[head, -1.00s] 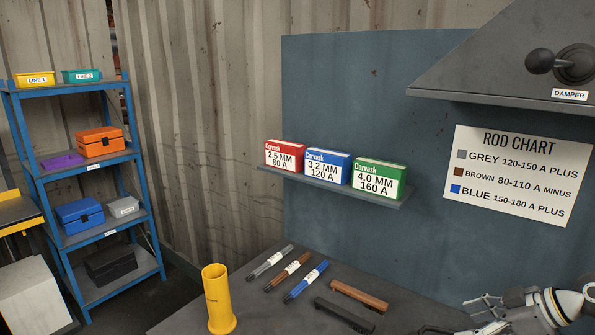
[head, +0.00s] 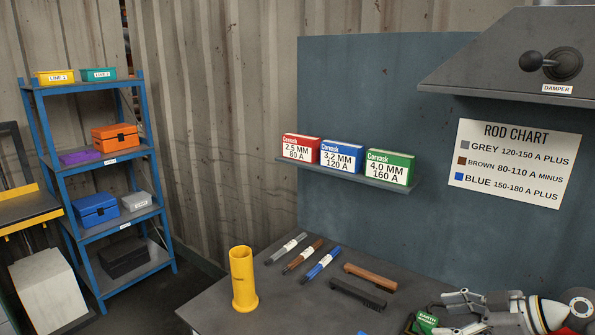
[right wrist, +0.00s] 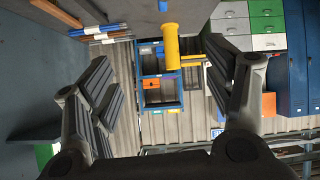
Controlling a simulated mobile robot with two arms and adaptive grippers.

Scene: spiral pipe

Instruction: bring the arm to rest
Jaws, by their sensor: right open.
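My right gripper (head: 447,315) is at the lower right of the head view, over the right part of the dark bench (head: 215,307). In the right wrist view its two fingers (right wrist: 165,95) stand wide apart with nothing between them close by. A green box marked EARTH (head: 425,322) shows beside the gripper at the bottom edge of the head view, partly hidden. I cannot tell whether they touch. My left gripper is not in the head view.
A yellow tube (head: 243,278) stands upright on the bench. A ledge (head: 345,175) carries three rod boxes. A blue shelf rack (head: 118,230) stands left.

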